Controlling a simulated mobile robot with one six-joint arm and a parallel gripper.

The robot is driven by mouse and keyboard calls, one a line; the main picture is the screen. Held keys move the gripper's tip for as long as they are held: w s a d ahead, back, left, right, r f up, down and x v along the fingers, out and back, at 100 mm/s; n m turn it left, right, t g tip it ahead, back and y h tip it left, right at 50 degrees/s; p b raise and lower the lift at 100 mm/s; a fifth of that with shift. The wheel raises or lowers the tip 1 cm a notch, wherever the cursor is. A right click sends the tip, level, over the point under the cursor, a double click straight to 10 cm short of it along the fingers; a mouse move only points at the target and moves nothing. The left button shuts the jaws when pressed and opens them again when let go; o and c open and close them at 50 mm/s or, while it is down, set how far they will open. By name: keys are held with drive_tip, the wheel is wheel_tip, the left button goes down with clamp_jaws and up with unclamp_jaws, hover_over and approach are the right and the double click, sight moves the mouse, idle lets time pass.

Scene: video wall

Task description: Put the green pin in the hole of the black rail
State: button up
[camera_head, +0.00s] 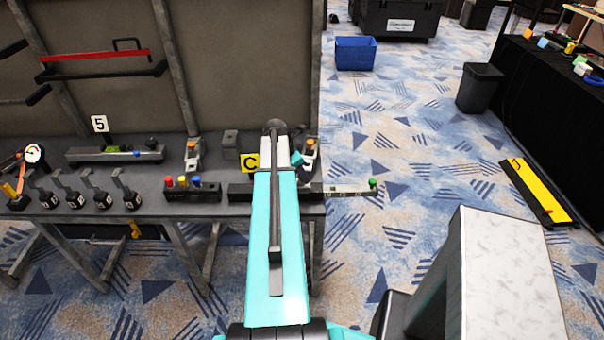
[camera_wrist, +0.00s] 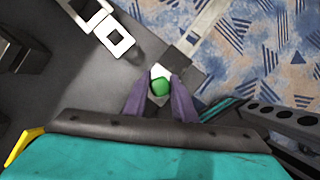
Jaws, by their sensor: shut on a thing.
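My gripper (camera_wrist: 160,93) shows in the wrist view with its two purple fingers shut on the green pin (camera_wrist: 160,86). Only the pin's round green top shows; its lower part is hidden. The black rail (camera_wrist: 268,119) is at the lower right of the wrist view, with several dark round holes in a row. The pin is apart from it, off to its left in that view. In the head view, the black rail (camera_head: 240,193) lies along the table's front edge, partly behind my arm. My fingers and the pin are hidden there.
A pale bar with a green end (camera_head: 373,183) sticks out past the table's right edge. A block with red, yellow and blue pins (camera_head: 192,194) stands left of the rail. A yellow C sign (camera_head: 250,163) and a clamp-like fixture (camera_wrist: 113,38) stand close by.

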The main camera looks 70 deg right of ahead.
drive_tip(key=shift+f, duration=0.15)
drive_tip(key=o, duration=1.6)
drive_tip(key=shift+o, duration=0.2)
drive_tip(key=shift+r+p, duration=2.4)
drive_tip(key=shift+r, duration=1.1)
